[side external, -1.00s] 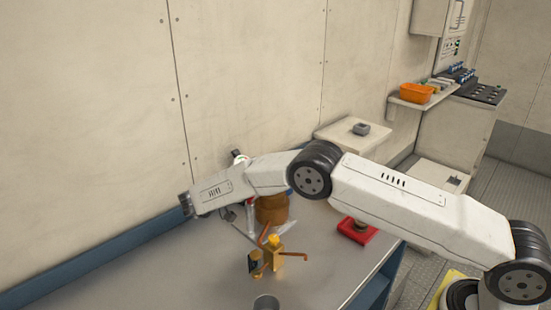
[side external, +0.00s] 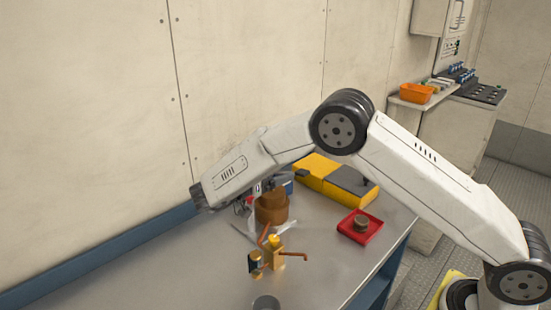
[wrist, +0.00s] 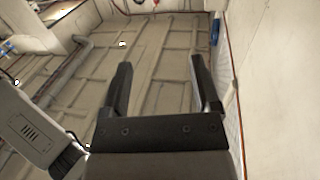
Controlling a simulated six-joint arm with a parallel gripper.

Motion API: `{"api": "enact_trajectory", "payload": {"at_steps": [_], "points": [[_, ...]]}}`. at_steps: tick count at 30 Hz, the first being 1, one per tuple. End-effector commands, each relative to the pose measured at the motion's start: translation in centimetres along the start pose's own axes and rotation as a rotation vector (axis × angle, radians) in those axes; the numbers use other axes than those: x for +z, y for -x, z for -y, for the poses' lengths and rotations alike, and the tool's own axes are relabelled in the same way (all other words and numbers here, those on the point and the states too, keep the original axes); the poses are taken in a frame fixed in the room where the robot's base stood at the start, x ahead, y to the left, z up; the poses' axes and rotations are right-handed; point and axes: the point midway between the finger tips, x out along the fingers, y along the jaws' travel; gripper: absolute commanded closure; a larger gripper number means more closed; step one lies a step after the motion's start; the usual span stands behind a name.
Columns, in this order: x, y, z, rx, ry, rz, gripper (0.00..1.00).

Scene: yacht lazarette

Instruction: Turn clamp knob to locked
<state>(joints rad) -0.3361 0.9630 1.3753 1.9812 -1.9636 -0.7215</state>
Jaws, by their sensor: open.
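A gold fitting (side external: 274,252) with copper-coloured pipes and a dark part on its left stands on the grey bench (side external: 205,270). A dark round knob-like piece (side external: 361,223) sits on a red base (side external: 368,235) to its right. I cannot tell which of these is the clamp knob, and no locked mark is readable. My gripper (wrist: 160,75) is open and empty in the wrist view, with nothing between its fingers. In the side view my arm hangs over the back of the bench and the fingers cannot be made out clearly.
A brown pot-like object (side external: 272,208) stands behind the gold fitting, close to my wrist. A yellow case (side external: 318,172) with a dark grey part lies behind the red base. A grey cup (side external: 266,303) is at the front. The left bench top is clear; the wall is close behind.

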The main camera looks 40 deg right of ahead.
Motion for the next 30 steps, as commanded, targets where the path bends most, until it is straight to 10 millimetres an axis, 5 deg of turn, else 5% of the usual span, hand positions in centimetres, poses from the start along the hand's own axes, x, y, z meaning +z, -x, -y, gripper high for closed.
{"api": "enact_trajectory", "payload": {"at_steps": [18,30], "points": [[-2.3,-1.2,-5.0,0.0,0.0,0.0,0.21],[-2.5,-1.4,-5.7,0.0,0.0,0.0,0.21]]}}
